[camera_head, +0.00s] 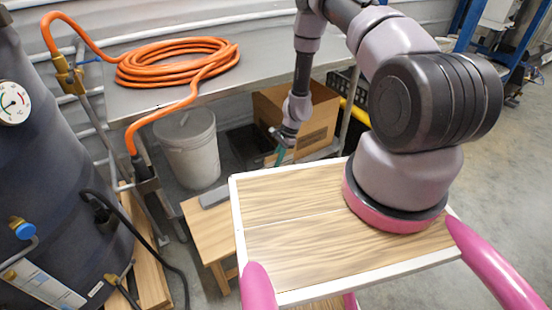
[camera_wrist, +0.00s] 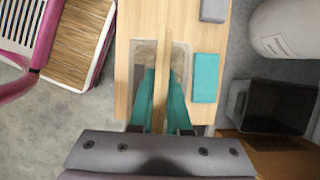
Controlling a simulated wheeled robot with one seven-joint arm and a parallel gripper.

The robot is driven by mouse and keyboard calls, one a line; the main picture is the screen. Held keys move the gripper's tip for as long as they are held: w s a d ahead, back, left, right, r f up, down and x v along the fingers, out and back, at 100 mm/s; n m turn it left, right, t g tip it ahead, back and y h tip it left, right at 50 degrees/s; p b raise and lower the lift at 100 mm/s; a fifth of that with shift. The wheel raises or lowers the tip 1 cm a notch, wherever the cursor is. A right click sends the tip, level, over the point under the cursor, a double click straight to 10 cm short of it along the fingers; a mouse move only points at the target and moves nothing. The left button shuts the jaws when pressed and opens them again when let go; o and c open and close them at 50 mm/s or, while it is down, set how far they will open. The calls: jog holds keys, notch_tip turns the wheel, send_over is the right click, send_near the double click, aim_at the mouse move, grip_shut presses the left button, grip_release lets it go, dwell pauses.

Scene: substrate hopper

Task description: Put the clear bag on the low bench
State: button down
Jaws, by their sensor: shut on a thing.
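The low bench (camera_wrist: 123,75) is pale wood and fills the middle of the wrist view; its near part (camera_head: 197,228) shows in the head view beside my wooden deck. The clear bag (camera_wrist: 180,55) is a see-through rectangle with brownish content, seen over the bench top. My gripper (camera_wrist: 160,85) has teal fingers, shut on the bag with a narrow wood-coloured strip showing between them. Whether the bag touches the bench is hard to tell. In the head view my gripper (camera_head: 281,152) is small beyond the deck, and the bag cannot be made out there.
A teal block (camera_wrist: 205,77) and a grey block (camera_wrist: 213,10) lie on the bench, right of the bag. A white bucket (camera_head: 190,150), a cardboard box (camera_head: 310,122) and a metal table (camera_head: 130,102) with an orange hose (camera_head: 170,65) stand nearby. A dark crate (camera_wrist: 285,103) is right of the bench.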

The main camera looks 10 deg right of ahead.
jog(key=shift+f, duration=1.7)
jog(key=c, duration=0.9)
grip_release()
jog(key=shift+f, duration=0.15)
